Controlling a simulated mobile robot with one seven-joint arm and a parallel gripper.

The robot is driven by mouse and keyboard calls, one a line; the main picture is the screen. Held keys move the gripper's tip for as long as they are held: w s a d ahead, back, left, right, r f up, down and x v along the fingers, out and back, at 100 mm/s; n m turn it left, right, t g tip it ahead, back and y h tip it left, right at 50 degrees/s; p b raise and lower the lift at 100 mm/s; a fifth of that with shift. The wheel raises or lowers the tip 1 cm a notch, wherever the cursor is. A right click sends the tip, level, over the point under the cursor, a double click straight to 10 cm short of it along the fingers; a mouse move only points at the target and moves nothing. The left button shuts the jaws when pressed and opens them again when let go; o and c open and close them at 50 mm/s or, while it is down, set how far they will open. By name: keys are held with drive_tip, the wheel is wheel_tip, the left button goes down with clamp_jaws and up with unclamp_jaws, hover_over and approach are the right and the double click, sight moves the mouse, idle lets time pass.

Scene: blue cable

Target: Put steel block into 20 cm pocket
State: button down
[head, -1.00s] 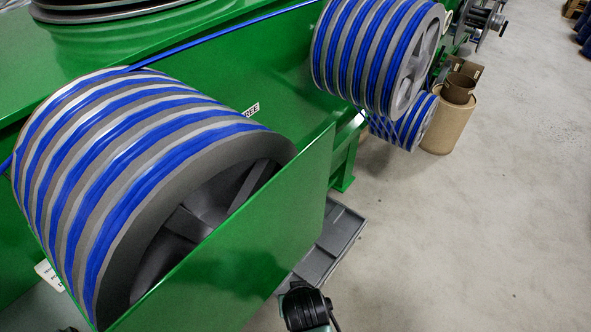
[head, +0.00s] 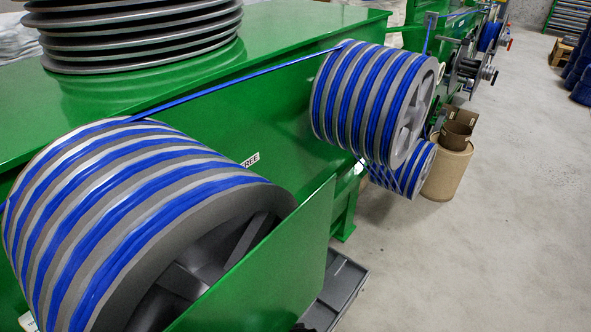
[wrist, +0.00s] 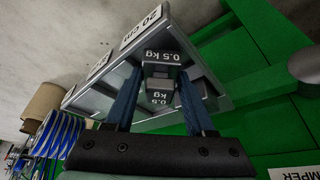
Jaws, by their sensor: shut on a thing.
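The steel block (wrist: 159,84) is between the blue fingers of my gripper (wrist: 160,80) in the wrist view, with the fingers shut on it. "0.5 kg" markings show on it and just above it; I cannot tell whether these belong to one block or two. Around and behind it is a grey tray (wrist: 205,52) with compartments. A label reading "20 cm" (wrist: 143,27) is on the tray's upper edge, and other labels sit further left. The block's underside and its contact with the tray are hidden. The tray (head: 342,284) also shows low in the head view, partly behind a green guard.
A large drum (head: 130,215) wound with blue cable and a green guard plate (head: 275,270) stand beside the tray. Smaller drums (head: 372,100) and a brown cardboard barrel (head: 447,172) are further back. Open concrete floor (head: 480,250) lies on the right.

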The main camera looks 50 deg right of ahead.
drive_tip(key=shift+w+f, duration=0.1)
drive_tip(key=shift+c, duration=1.2)
unclamp_jaws()
drive_tip(key=p+v, duration=0.4)
drive_tip(key=v, duration=0.9)
